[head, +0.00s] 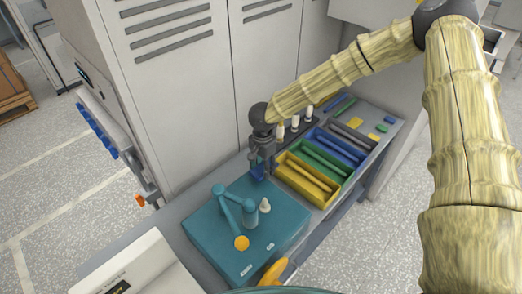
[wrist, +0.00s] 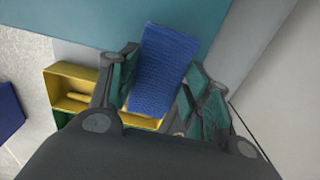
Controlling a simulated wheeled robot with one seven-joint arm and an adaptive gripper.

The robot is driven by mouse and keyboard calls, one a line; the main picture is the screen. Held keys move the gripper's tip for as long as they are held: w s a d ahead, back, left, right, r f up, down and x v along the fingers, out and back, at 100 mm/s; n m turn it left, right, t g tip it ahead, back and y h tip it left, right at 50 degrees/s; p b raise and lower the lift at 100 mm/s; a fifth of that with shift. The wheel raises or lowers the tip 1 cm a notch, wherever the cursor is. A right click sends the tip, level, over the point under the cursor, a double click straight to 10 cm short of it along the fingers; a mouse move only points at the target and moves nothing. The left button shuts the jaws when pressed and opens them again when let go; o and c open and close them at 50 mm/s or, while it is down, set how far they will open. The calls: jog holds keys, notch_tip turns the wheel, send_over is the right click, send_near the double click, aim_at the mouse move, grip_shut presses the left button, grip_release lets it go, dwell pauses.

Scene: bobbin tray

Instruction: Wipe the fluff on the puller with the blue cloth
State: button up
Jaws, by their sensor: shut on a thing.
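My gripper (head: 262,156) is above the back edge of the teal base, with its fingers pointing down. It is shut on the blue cloth (wrist: 165,62), a folded ribbed block between the two finger pads in the wrist view. In the head view, a bit of the blue cloth (head: 258,172) shows below the fingers. The teal puller (head: 231,206), a post and bent arm with an orange-yellow knob (head: 241,243), stands on the base, in front and left of my gripper. A small white piece (head: 265,205) is beside its post. I cannot tell whether this is the fluff.
The teal base (head: 205,235) lies on a grey bench. Yellow (head: 292,184), green and blue trays with long pieces stand right of my gripper. Several white-topped bobbins stand behind the trays. Grey cabinets (head: 190,85) rise behind the bench. An orange-yellow handle (head: 274,272) is at the front.

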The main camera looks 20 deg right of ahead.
jog(key=r+p, duration=0.2)
jog(key=shift+w+a+r, duration=0.2)
jog(key=shift+r, duration=0.2)
jog(key=shift+d+r, duration=0.1)
jog(key=shift+r, duration=0.9)
jog(key=shift+b, duration=0.35)
